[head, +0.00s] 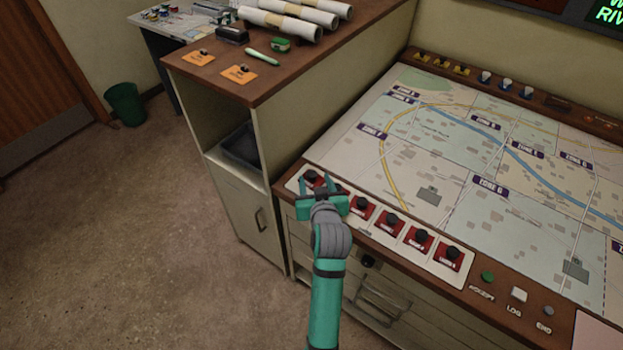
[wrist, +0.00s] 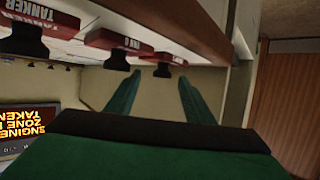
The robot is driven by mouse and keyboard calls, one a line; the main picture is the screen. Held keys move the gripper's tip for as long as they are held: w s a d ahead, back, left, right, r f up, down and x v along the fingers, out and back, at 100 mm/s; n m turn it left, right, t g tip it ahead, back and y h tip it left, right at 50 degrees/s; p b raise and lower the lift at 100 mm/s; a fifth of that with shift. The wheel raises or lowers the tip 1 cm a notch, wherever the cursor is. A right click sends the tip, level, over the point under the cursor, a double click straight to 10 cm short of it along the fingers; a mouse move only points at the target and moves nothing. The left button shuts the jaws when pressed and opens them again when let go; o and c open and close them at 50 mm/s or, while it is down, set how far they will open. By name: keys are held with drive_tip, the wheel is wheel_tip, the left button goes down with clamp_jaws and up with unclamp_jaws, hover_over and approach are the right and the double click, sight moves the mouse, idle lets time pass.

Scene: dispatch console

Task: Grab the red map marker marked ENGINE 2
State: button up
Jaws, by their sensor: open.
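Several red map markers with black knobs stand in a row on a pale strip along the front edge of the map console. In the head view, the near-right ones (head: 417,239) are clear, but their lettering is too small to read. My gripper (head: 322,188) is open over the far left end of the row, partly hiding the markers there. In the wrist view, its two green fingers (wrist: 174,80) are apart with nothing between them. Red markers (wrist: 118,42) hang upside down beyond the fingertips; one reads TANKER. I cannot tell which is ENGINE 2.
The map (head: 440,140) fills the console top; yellow and blue-white pieces (head: 485,78) line its back edge. Buttons (head: 487,277) sit at front right. A wooden-topped cabinet (head: 240,50) with rolled papers stands left of the console. A green bin (head: 125,104) is on the floor.

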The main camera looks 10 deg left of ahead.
sight(312, 175)
drive_tip(key=x, duration=0.5)
drive_tip(key=shift+s+a+r, duration=0.1)
drive_tip(key=shift+a, duration=0.15)
drive_tip(key=shift+c, duration=0.2)
drive_tip(key=c, duration=1.1)
